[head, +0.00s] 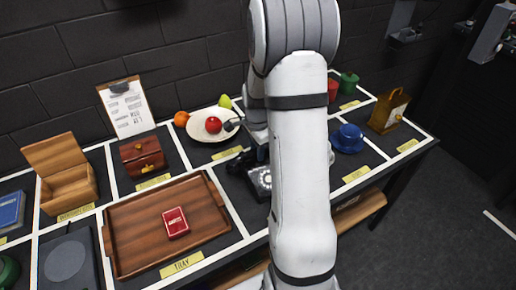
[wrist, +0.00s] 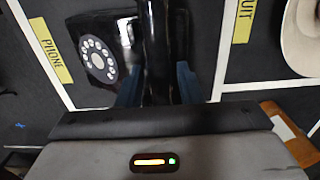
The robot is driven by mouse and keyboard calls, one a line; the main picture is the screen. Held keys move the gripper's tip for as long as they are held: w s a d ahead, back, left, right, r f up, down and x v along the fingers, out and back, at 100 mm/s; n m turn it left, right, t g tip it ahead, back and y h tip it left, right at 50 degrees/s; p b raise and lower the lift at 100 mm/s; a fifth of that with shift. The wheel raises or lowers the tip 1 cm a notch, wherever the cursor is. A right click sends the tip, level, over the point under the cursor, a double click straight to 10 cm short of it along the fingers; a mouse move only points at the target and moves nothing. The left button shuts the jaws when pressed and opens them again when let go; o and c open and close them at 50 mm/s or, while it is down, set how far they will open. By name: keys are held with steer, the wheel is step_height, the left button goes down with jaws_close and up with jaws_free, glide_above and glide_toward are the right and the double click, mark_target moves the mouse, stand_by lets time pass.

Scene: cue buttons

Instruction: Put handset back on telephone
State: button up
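The black telephone (wrist: 98,58) with its pale-holed rotary dial lies left of my gripper in the wrist view. In the head view, the telephone (head: 261,181) is partly hidden behind my arm. The glossy black handset (wrist: 160,45) runs lengthwise between the bluish fingers of my gripper (wrist: 158,85), with a finger against each side. The handset looks held beside and above the telephone body; its far end leaves the picture. In the head view, my arm hides most of the gripper and handset.
A cream fruit plate (head: 201,135) is left of my arm, with a red fruit on it. A wooden tray (head: 125,245) holds a red card box (head: 176,222). White strips divide the dark table.

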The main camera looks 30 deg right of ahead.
steer(key=shift+o, duration=1.4)
step_height(320, 180, up, 8)
steer(key=shift+f, duration=0.1)
steer(key=s+a+r+n+t, duration=0.1)
steer(key=s+a+r+n, duration=0.3)
steer(key=s+a+n, duration=0.3)
steer(key=s+a+r+n+t, duration=0.1)
steer(key=s+a+r+n, duration=0.3)
steer(key=s+a+n, duration=0.3)
steer(key=s+n, duration=0.3)
steer(key=s, duration=0.2)
steer(key=shift+s+r+n+t, duration=0.2)
steer(key=shift+r+n+t, duration=0.1)
steer(key=shift+r+t, duration=0.1)
